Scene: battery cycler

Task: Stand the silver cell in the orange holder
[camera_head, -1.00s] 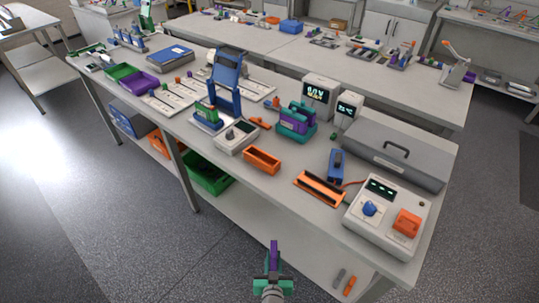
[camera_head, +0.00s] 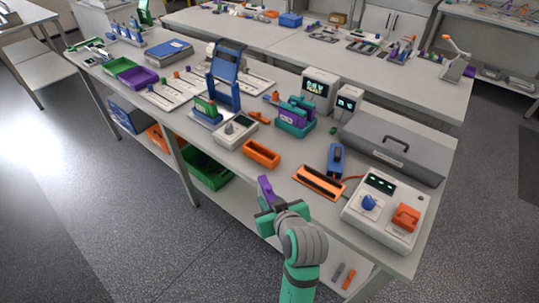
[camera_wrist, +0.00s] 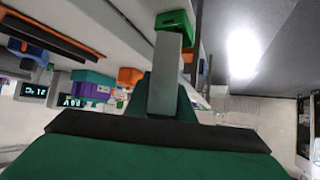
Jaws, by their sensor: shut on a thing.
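My gripper (camera_head: 265,188) is raised in front of the workbench's near edge, with a purple part at its tip. I cannot make out the silver cell elsewhere. Two orange things could be the holder: an open orange box (camera_head: 261,153) near the front edge, and a long orange frame with a dark slot (camera_head: 319,182) to its right. My gripper is short of both, apart from them.
A white console (camera_head: 385,213) with a blue knob stands at the right end of the bench. A blue device (camera_head: 335,160), a teal and purple unit (camera_head: 295,117) and a grey case (camera_head: 395,149) stand behind. Bare benchtop (camera_head: 222,157) lies left of the orange box.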

